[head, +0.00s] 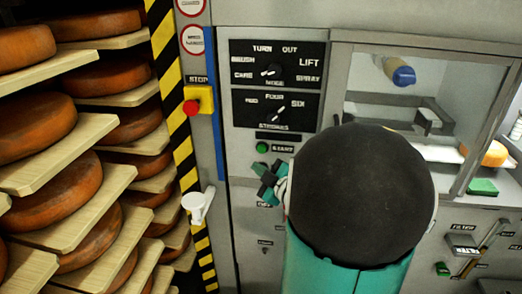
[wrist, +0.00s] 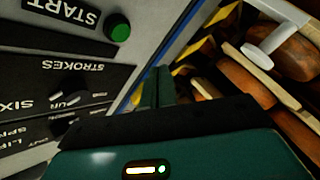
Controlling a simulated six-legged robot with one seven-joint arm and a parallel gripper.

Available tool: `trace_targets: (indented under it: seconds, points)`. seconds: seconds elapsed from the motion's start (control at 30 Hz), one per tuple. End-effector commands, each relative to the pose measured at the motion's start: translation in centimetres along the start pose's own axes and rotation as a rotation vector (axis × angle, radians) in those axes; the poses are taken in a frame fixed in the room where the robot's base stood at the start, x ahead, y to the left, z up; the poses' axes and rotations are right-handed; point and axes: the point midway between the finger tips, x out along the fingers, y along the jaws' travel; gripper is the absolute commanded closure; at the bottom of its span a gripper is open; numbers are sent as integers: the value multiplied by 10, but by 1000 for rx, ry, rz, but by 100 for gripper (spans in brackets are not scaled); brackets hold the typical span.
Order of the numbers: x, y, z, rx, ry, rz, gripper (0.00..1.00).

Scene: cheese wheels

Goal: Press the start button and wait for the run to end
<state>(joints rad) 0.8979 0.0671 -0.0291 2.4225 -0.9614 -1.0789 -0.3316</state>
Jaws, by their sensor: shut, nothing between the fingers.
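The green round start button (head: 262,148) sits beside its START label on the grey panel, below the strokes dial (head: 276,117). In the wrist view the button (wrist: 118,27) is large and in plain sight at the upper left, with nothing covering it. My gripper (head: 265,184) is shut and empty, a little below the button in the head view. In the wrist view its green fingers (wrist: 160,76) lie together, to the right of and below the button, apart from it in the picture. The exact gap to the panel is hard to tell.
A red stop button (head: 192,107) on a yellow box and a white handle (head: 197,203) are left of the panel. Shelves with orange cheese wheels (head: 47,137) stand at the far left.

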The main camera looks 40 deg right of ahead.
Motion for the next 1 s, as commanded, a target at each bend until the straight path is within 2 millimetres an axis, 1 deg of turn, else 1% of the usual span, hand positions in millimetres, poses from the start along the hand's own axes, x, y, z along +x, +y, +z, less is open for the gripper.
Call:
trace_targets:
  seconds: [0.2, 0.43, 0.6, 1.0]
  points:
    - [22, 15, 16, 1, -1, -1, 100]
    - [38, 27, 27, 0, 0, -1, 100]
    - [41, 29, 30, 0, 0, -1, 100]
    - [41, 30, 30, 0, 0, 0, 100]
